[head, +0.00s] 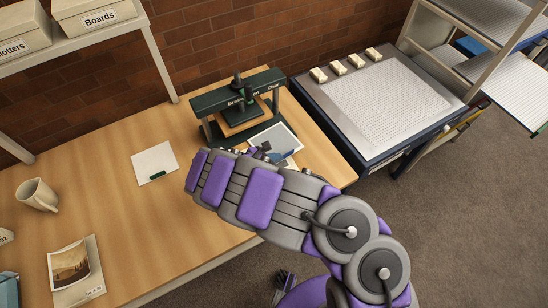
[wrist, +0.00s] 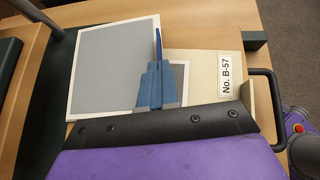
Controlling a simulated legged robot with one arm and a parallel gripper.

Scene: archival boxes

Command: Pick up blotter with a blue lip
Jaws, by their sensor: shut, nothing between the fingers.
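My gripper (wrist: 158,68) is shut and empty in the wrist view, its blue-grey fingertips over a grey panel with a white border (wrist: 108,65). A thin blue strip (wrist: 157,42), which looks like the blotter's blue lip, stands just beyond the fingertips at the panel's right edge. I cannot tell whether the fingertips touch it. In the head view a pale sheet with dark patches (head: 288,137) lies by the press, partly hidden by my arm. A white blotter with a green lip (head: 153,160) lies apart to the left.
A tan folder labelled No. B-57 (wrist: 205,65) lies under the panel. A dark green press (head: 238,102) stands close behind my gripper. A perforated table (head: 385,105) stands at right. The table's middle is clear.

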